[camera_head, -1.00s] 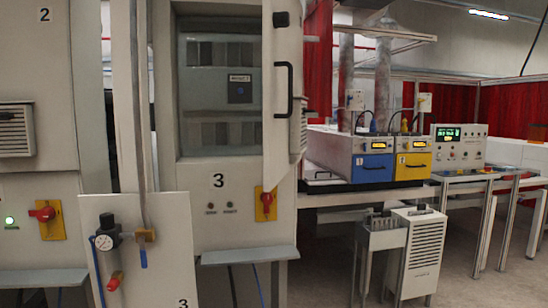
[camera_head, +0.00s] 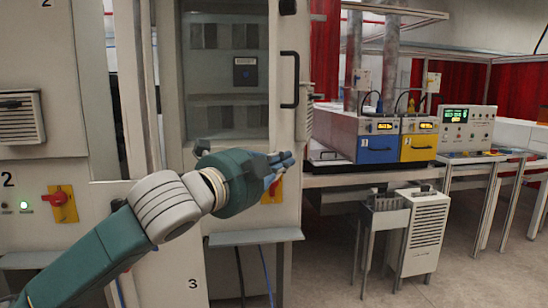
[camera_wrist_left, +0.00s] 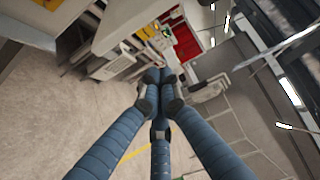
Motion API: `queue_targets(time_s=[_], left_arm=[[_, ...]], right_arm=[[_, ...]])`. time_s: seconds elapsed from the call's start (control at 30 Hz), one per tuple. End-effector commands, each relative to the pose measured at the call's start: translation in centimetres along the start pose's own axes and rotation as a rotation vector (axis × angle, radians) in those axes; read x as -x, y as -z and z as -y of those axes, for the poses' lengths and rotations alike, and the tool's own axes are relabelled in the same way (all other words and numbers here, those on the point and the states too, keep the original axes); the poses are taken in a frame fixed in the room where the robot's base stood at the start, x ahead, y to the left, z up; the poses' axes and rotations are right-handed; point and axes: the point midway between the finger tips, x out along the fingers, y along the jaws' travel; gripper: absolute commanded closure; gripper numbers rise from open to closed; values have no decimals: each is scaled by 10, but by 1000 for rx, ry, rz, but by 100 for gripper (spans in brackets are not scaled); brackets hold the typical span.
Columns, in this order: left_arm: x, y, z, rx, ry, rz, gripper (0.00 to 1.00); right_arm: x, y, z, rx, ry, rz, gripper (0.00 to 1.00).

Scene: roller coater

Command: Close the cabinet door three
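Cabinet three (camera_head: 255,205) stands left of centre in the head view. Its door panel (camera_head: 288,130) carries a dark vertical handle (camera_head: 290,80) and stands at the right of the windowed area. The door appears to be ajar, but how far I cannot tell. My left gripper (camera_head: 282,168) is in front of the cabinet, below the handle and over the red and yellow switch. Its blue fingers (camera_wrist_left: 160,84) converge with their tips together in the left wrist view, with nothing seen between them. My right gripper is out of view.
Cabinet two (camera_head: 50,140) stands at the left. A bench (camera_head: 370,180) with a blue-fronted unit (camera_head: 378,150) and a yellow-fronted unit (camera_head: 418,147) stands to the right. A white slatted unit (camera_head: 428,235) stands below it. Floor at the lower right is free.

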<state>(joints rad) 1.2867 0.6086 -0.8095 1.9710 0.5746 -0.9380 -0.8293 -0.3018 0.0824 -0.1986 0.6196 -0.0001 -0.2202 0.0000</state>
Motion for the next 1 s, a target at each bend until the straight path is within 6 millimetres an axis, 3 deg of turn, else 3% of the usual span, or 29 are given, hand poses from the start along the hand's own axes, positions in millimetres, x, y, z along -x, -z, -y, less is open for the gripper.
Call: queue_targets(time_s=[0.27,0.4,0.53,1.0], left_arm=[[-62,1,4,4,-1,-1,100],[-54,-23,3,1,-1,5,100],[-50,-34,2,2,1,3,100],[-48,-38,0,2,2,0,100]], right_arm=[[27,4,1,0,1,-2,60],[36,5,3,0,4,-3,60],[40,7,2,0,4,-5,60],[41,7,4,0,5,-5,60]])
